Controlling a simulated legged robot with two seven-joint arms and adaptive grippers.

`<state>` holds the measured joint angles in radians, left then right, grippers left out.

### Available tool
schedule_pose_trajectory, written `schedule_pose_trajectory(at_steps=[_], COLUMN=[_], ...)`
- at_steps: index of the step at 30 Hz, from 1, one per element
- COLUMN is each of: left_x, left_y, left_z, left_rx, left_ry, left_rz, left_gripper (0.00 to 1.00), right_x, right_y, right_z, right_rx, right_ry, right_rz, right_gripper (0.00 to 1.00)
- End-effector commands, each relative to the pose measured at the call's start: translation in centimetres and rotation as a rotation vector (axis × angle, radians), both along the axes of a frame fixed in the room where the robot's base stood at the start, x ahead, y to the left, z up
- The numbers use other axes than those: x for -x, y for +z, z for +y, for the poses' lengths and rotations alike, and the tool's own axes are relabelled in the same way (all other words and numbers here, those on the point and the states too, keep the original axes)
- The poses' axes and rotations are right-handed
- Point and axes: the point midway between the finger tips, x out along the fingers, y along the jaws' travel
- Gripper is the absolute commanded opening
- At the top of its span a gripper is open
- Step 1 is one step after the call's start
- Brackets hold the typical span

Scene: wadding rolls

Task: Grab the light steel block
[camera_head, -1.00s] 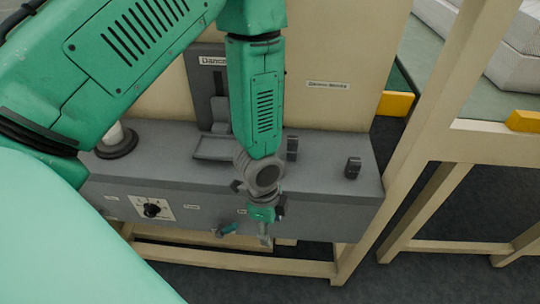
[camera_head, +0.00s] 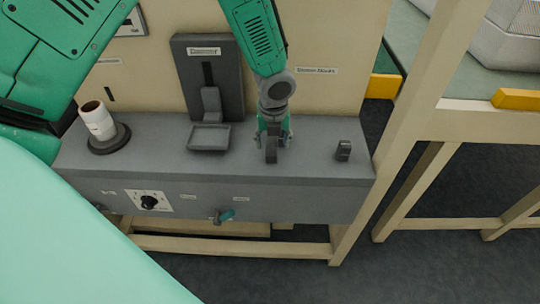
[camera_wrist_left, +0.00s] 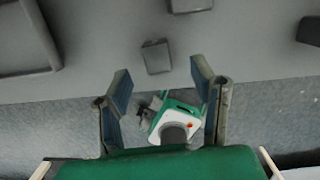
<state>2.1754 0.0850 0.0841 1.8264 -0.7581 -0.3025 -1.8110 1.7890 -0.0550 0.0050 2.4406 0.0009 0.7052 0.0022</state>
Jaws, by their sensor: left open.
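My left gripper (camera_head: 272,150) is over the front part of the grey bench top, pointing down. In the left wrist view its two fingers (camera_wrist_left: 160,95) are apart with nothing gripped. A small grey steel block (camera_wrist_left: 156,56) lies on the bench ahead of the fingers, apart from them. Another grey block (camera_wrist_left: 188,4) is cut off by the top edge. A darker block (camera_wrist_left: 310,30) is at the right edge; a dark block (camera_head: 343,150) stands right of the gripper in the head view. I cannot tell which is the light one. The gripper hides the bench behind it.
A shallow tray (camera_head: 209,138) with a dark upright stand is left of the gripper. A white cylinder (camera_head: 98,122) stands on a dark round base farther left. A black knob (camera_head: 149,202) and a teal handle (camera_head: 226,215) are on the bench front. A wooden post (camera_head: 405,130) rises at right.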

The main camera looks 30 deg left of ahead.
Motion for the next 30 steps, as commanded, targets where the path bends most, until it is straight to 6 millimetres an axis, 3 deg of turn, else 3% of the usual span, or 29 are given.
schedule_pose_trajectory(at_steps=[5,13,22,23,27,30], left_x=[0.0,-0.4,-0.4,-0.4,-0.5,-0.5], left_y=[-1.4,-5.2,-5.6,-5.5,-5.5,-5.5], left_z=[0.4,1.3,1.2,1.1,1.0,1.1], left_rx=[0.0,0.004,0.002,0.002,0.001,0.002], left_ry=[0.0,0.002,0.001,0.001,0.001,0.001], left_rz=[0.002,0.002,0.0,0.0,-0.001,-0.001], left_gripper=[0.52,0.52,0.52,0.45,0.0,0.0], right_x=[0.0,0.0,0.0,0.0,0.0,0.0], right_y=[-0.1,-0.3,-0.3,-0.3,-0.3,-0.3], right_z=[0.0,0.0,0.0,0.0,0.0,0.0], right_rx=[0.0,0.0,0.0,0.0,0.0,0.0], right_ry=[-0.001,-0.001,0.0,0.0,0.0,0.0], right_rz=[0.0,0.0,0.0,0.0,0.0,0.0], right_gripper=[0.4,0.4,0.4,0.4,0.4,0.4])
